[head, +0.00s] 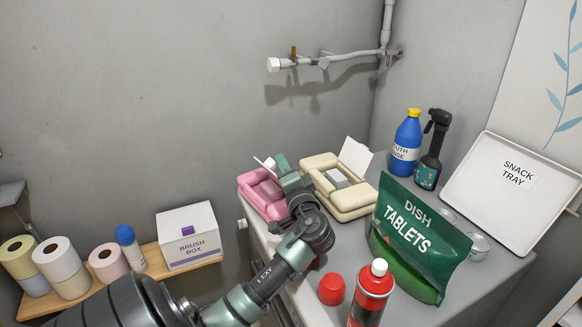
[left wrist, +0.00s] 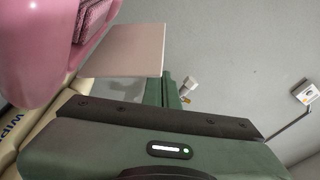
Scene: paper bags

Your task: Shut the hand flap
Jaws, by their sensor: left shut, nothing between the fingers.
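A pink wipes pack (head: 256,196) lies on the grey cabinet top. A small white flap (head: 264,163) stands raised at its back. A cream wipes pack (head: 352,203) lies to its right with a larger white flap (head: 356,154) standing open. No "hand" label is readable on either pack. My left gripper (head: 281,163) is shut and empty, right beside the pink pack's flap; I cannot tell if they touch. In the left wrist view a pale flap (left wrist: 126,50) stands just beyond my left gripper (left wrist: 168,90), near the pink pack (left wrist: 35,45). My right gripper is out of view.
A blue bottle (head: 406,145), a black sprayer (head: 432,150) and a snack tray (head: 490,205) stand behind. A brush box (head: 189,240) is left.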

